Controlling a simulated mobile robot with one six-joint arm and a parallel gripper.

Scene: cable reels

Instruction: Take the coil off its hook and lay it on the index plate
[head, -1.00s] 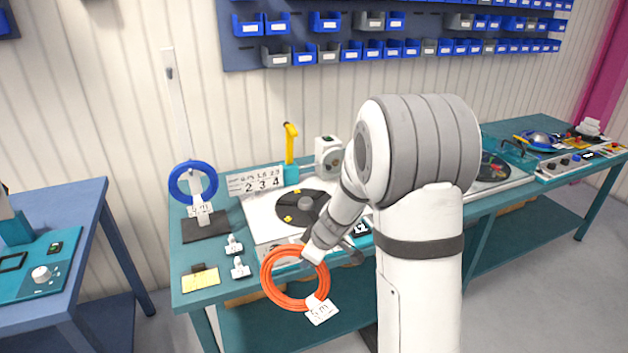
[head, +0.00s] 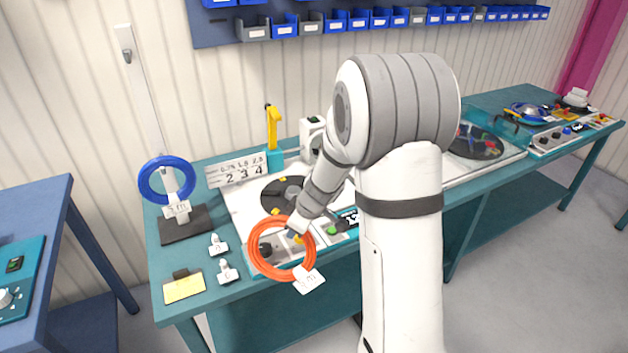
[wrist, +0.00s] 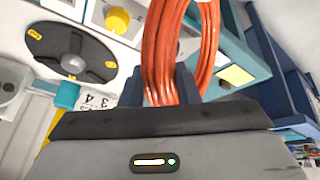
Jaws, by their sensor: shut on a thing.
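An orange coil (head: 252,250) with a white tag (head: 309,281) hangs from my gripper (head: 298,231). In the head view it overlaps the front panel of the white unit, in front of the index plate. In the wrist view the jaws (wrist: 172,88) are shut on the bundled orange strands (wrist: 160,45). The index plate (head: 271,190) is a dark disc with yellow marks, partly hidden by my arm. It also shows at the left of the wrist view (wrist: 52,42), apart from the coil. A blue coil (head: 146,182) hangs on a stand at the left.
A yellow-handled lever (head: 273,130) stands behind the plate, beside a numbered board (head: 237,171). Small white tagged pieces (head: 218,246) and a yellow pad (head: 184,288) lie on the bench's front left. A blue table (head: 40,225) is at the far left.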

